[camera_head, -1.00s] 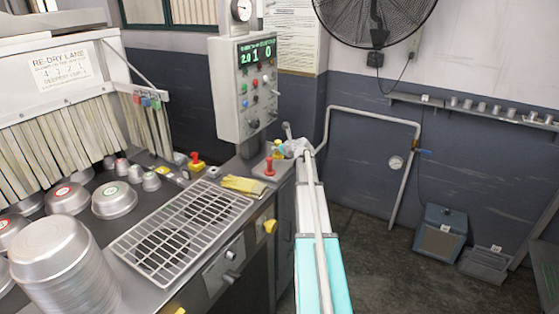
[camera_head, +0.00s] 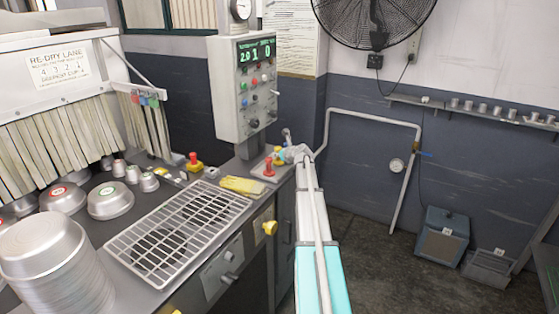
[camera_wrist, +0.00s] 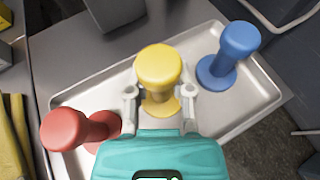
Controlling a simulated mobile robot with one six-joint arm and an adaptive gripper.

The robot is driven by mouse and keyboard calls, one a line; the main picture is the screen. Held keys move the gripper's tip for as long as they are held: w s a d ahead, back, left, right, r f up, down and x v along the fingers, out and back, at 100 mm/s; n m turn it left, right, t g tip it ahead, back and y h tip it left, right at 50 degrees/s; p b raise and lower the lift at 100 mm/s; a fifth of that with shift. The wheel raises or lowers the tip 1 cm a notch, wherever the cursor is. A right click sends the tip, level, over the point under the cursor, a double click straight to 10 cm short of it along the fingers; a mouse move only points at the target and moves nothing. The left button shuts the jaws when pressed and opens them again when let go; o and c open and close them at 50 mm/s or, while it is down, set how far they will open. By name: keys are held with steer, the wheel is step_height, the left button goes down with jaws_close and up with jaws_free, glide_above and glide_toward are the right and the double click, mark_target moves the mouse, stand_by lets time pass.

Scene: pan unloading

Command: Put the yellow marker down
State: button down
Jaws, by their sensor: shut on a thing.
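The yellow marker (camera_wrist: 158,66) stands upright between the two fingers of my gripper (camera_wrist: 160,92), which is shut on it, in the wrist view. Its round base shows below the knob, over the pale metal tray (camera_wrist: 205,118). I cannot tell whether the base touches the tray. A red marker (camera_wrist: 75,130) stands on the tray at the left, and a blue marker (camera_wrist: 230,55) stands on it at the upper right. In the head view, my gripper (camera_head: 284,155) is small at the counter's far end, beside the red marker (camera_head: 269,168).
A yellow cloth (camera_head: 243,186) and a wire rack (camera_head: 178,232) lie on the counter to the left of the tray. A control box (camera_head: 243,90) stands behind. The tray's middle, between the red and blue markers, holds only the yellow marker's spot.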

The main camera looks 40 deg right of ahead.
steer(key=shift+f, duration=0.5)
steer(key=shift+f+b, duration=0.15)
steer(key=shift+b, duration=0.25)
steer(key=c, duration=0.5)
jaws_free()
steer(key=shift+r, duration=0.2)
steer(key=shift+r, duration=0.1)
steer(key=d+p+v, duration=0.1)
steer(key=p+v, duration=0.4)
steer(key=v, duration=0.7)
steer(key=shift+a, duration=0.45)
